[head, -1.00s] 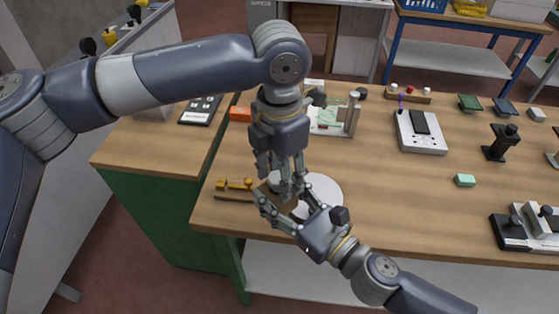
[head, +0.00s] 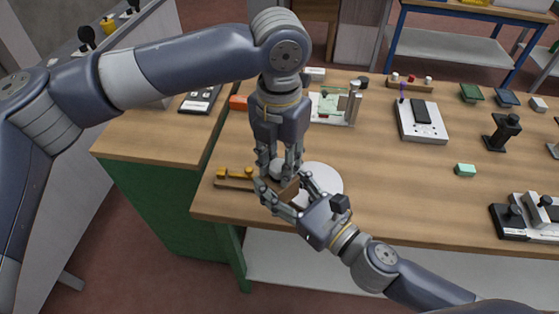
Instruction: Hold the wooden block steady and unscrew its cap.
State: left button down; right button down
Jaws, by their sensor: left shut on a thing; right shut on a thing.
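The wooden block (head: 289,190) stands near the front left of the bench, mostly hidden by my two grippers. Its pale grey cap (head: 276,168) shows in part between my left fingers. My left gripper (head: 278,174) points straight down from above and is shut on the cap. My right gripper (head: 284,191) reaches in from the lower right and is shut on the block, with a finger on either side. Whether the cap has lifted from the block cannot be told.
A white round disc (head: 325,178) lies just right of the block. A wooden strip with yellow pieces (head: 234,175) lies to its left. Behind stands a tray with a green board (head: 331,104). The bench's front edge is close; its middle is clear.

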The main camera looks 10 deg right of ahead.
pick_arm(q)
jog(key=n, duration=0.5)
jog(key=shift+s+d, duration=0.1)
jog(key=shift+d, duration=0.05)
jog(key=n, duration=0.3)
jog(key=shift+n, duration=0.3)
jog(key=n, duration=1.2)
jog(key=shift+a, duration=0.2)
jog(key=n, duration=0.3)
jog(key=shift+r, duration=0.1)
jog(key=n, duration=0.7)
jog(key=shift+a, duration=0.15)
jog(key=n, duration=0.8)
jog(key=shift+n, duration=0.3)
jog(key=n, duration=0.6)
jog(key=shift+n, duration=0.4)
jog(key=n, duration=0.6)
jog(key=shift+n, duration=0.3)
jog(key=n, duration=0.7)
jog(key=shift+s, duration=0.1)
